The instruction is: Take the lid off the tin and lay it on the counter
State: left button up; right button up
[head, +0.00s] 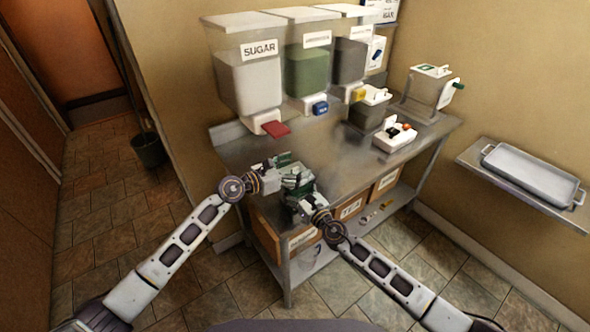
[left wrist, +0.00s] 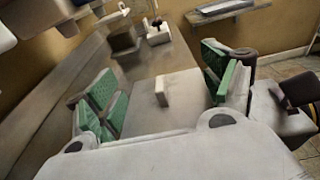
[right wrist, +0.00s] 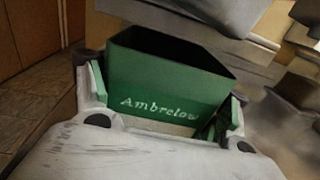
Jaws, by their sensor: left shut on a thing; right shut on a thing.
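The tin (right wrist: 160,82) is green, marked "Ambrelow", and its top is open onto a dark inside in the right wrist view. My right gripper (head: 299,189) is shut on the tin, with one finger on each side; it is near the counter's front left part. My left gripper (head: 274,170) is beside it, to the left and slightly higher. In the left wrist view its green-padded fingers stand wide apart around a pale flat piece with a small upright block, which looks like the lid (left wrist: 162,92). Whether the lid touches the counter (head: 330,158) cannot be told.
Dispensers stand along the back, including a sugar one (head: 250,78) with a red flap (head: 275,128). A small black-and-white device (head: 395,137) and a clear canister (head: 432,90) are at the right. Boxes (head: 352,207) sit under the counter. The counter's middle is mostly clear.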

aim_at(295, 168)
dwell(0.3)
pick_arm(q)
jog(key=shift+r, duration=2.05)
pick_arm(e)
jog(key=o, duration=1.5)
jog(key=shift+v, duration=6)
